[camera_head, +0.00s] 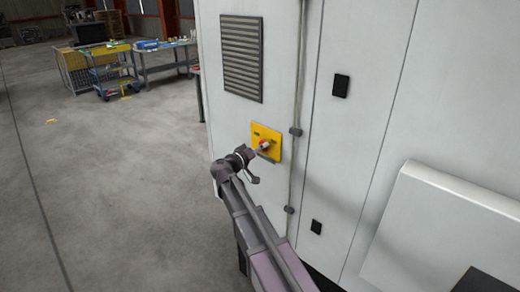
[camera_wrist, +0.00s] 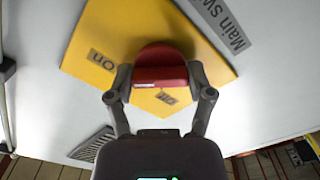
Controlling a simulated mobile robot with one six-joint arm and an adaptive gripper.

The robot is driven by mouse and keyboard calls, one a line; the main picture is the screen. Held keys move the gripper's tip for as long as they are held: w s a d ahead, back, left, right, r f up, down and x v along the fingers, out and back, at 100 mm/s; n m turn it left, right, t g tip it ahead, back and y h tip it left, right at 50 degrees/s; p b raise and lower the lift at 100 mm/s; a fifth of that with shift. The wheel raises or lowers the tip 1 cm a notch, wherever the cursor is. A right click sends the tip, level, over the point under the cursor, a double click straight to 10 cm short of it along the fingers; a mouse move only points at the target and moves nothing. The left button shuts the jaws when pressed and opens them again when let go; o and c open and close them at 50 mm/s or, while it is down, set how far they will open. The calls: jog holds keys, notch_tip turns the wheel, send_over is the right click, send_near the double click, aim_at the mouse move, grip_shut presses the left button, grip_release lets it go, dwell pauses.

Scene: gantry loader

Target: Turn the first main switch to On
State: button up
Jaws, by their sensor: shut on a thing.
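The first main switch has a yellow square plate (camera_head: 266,139) on the white cabinet, and the plate fills the upper middle of the wrist view (camera_wrist: 105,45). Its red knob (camera_wrist: 160,68) sits between the fingers of my gripper (camera_wrist: 161,82), which is shut on it. A pale mark shows on the knob's near edge. A grey "Main Sw..." label (camera_wrist: 222,20) lies beside the plate, cut off by the frame.
The white cabinet (camera_head: 350,150) carries a vent grille (camera_head: 242,58) above the switch and a vertical pipe (camera_head: 298,75) with clamps to its right. A sloped white box (camera_head: 440,225) juts out at lower right. The floor (camera_head: 100,200) to the left is clear.

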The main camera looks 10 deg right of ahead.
jog(key=shift+d, duration=0.1)
dwell(0.3)
jog(key=o, duration=1.1)
jog(key=v, duration=1.2)
